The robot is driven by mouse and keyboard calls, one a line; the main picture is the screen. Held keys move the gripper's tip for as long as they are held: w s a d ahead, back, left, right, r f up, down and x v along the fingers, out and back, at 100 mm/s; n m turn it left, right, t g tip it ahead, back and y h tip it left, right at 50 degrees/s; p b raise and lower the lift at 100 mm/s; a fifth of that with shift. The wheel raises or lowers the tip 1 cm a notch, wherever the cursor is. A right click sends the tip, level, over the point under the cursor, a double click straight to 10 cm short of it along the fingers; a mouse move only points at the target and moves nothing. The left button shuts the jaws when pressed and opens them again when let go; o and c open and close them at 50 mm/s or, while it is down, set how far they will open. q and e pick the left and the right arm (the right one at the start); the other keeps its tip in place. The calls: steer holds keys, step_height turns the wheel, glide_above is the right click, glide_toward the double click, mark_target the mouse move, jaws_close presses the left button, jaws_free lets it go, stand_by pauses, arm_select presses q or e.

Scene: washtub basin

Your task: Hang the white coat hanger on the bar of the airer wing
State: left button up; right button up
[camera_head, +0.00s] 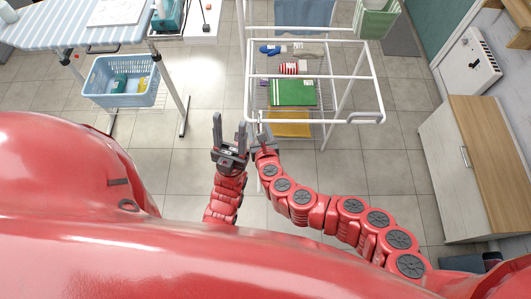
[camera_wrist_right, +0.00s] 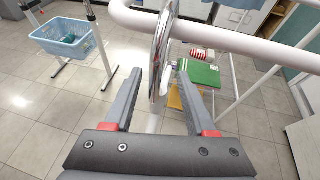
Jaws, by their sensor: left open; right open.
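The white airer wing (camera_head: 350,121) juts toward me in the head view. Its white bar (camera_wrist_right: 235,40) crosses the top of the right wrist view. A shiny metal hook (camera_wrist_right: 163,45), seen nearly edge-on, stands at the bar between my right fingers. It appears to belong to the white coat hanger; the body is mostly hidden, and I cannot tell whether the hook rests on the bar. My right gripper (camera_wrist_right: 160,70) is open, one finger on each side of the hook. In the head view it is beside the wing's near left corner. My left gripper (camera_head: 229,130) is open and empty, just left of it.
The airer's lower rack holds a green folded cloth (camera_head: 292,92), a yellow cloth (camera_head: 290,127) and other small items. A wooden-topped cabinet (camera_head: 490,150) stands at right. Tiled floor between is clear.

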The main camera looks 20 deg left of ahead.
steer(key=v, duration=1.5)
steer(key=shift+s, duration=0.3)
steer(key=shift+w+d, duration=0.1)
steer(key=shift+d, duration=0.05)
